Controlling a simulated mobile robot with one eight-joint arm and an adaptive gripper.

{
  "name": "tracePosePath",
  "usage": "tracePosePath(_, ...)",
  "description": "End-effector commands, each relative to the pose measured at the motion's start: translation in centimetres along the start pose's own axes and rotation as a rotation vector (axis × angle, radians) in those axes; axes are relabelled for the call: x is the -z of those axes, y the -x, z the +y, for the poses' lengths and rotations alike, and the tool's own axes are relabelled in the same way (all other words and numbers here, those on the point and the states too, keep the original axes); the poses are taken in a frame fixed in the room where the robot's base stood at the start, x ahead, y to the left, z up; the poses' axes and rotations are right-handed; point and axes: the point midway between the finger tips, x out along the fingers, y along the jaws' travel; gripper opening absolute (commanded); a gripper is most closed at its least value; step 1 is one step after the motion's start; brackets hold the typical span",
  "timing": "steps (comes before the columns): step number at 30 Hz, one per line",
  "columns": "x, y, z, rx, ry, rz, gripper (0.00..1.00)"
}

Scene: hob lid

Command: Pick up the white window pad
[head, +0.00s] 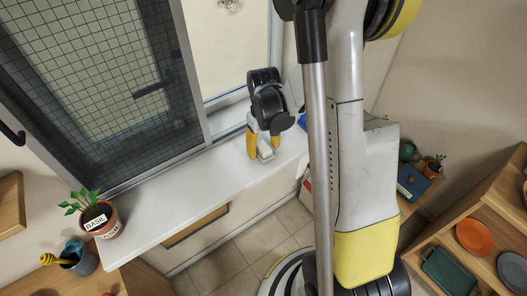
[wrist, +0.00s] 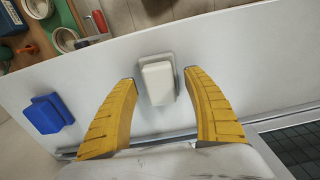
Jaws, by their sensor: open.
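The white window pad (wrist: 157,82) lies on the white window sill (wrist: 240,60), between the fingertips of my gripper (wrist: 158,77) in the wrist view. It is a small block on a slightly wider base. Both yellow fingers stand open, one on each side of it, with a gap visible on the left. In the head view my gripper (head: 258,152) points down at the sill, and the pad (head: 265,151) shows beside the fingers, partly hidden by them.
A blue pad (wrist: 47,113) sits on the sill left of the white one in the wrist view. A sliding window (head: 110,90) stands behind the sill. A potted basil plant (head: 98,215) stands at the sill's left end. The sill between plant and gripper is clear.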

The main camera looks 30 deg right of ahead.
Motion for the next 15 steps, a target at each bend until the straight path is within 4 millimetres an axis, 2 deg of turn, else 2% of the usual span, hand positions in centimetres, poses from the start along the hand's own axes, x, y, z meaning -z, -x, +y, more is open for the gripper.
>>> tracePosePath(1,0.00,0.03,0.00,0.000,0.000,0.000,0.59)
tracePosePath(2,0.01,0.04,0.00,0.000,0.000,0.000,0.55)
tracePosePath(7,0.01,0.05,0.00,0.000,0.000,0.000,0.03)
tracePosePath(15,-0.01,0.03,0.00,0.000,0.000,0.000,0.03)
